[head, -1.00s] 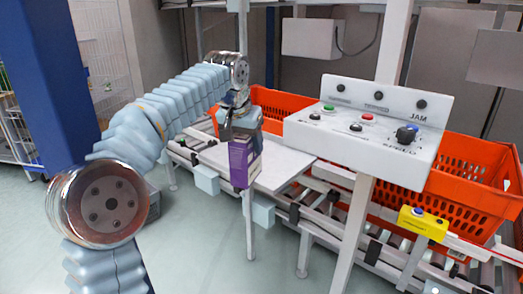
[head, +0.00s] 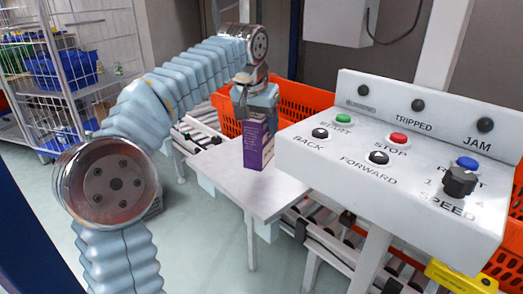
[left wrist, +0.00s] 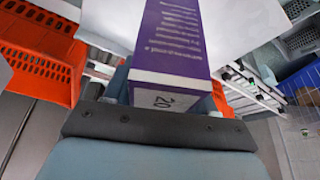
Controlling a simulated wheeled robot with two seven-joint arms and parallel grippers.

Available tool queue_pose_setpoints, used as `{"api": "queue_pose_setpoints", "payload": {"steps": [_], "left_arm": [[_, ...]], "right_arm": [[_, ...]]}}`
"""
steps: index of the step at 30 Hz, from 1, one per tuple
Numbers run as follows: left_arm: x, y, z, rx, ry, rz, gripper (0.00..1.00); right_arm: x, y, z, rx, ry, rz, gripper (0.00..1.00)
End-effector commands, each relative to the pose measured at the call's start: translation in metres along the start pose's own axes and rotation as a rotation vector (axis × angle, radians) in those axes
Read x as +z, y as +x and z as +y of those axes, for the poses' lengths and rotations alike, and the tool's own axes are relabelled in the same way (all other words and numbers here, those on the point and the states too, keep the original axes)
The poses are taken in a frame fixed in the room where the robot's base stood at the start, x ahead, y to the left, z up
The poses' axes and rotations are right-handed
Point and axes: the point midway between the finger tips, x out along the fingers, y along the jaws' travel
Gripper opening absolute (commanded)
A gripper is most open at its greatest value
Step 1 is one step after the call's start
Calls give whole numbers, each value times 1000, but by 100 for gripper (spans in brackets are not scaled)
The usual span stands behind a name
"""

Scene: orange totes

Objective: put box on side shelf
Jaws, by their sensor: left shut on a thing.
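A purple and white box (head: 258,143) is held upright in my left gripper (head: 256,108), which is shut on its top end. In the head view the box is over the white side shelf (head: 228,180), with its lower end close to the surface; I cannot tell whether it touches. In the left wrist view the box (left wrist: 180,45) extends away from the gripper (left wrist: 160,112), with the pale shelf surface (left wrist: 248,25) behind it. My right gripper is not in view.
A white control panel (head: 400,165) with buttons and a knob stands right of the shelf. Orange totes (head: 290,97) sit behind the shelf. Roller conveyor (head: 325,235) runs below the panel. A wire cage cart (head: 75,70) stands at the far left.

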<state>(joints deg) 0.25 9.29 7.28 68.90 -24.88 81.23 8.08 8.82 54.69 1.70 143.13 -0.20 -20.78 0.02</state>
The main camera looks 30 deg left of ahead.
Motion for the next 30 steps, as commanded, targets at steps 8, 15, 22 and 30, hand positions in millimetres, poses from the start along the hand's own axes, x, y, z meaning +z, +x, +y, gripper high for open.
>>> {"api": "queue_pose_setpoints", "payload": {"steps": [8,15,22,30], "left_arm": [[16,38,0,0,0,0,14],[19,47,0,1,0,3,14],[19,48,0,1,0,1,78],[19,47,0,1,0,1,81]], "right_arm": [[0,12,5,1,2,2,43],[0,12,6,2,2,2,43],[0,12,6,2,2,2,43],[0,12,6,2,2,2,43]]}}
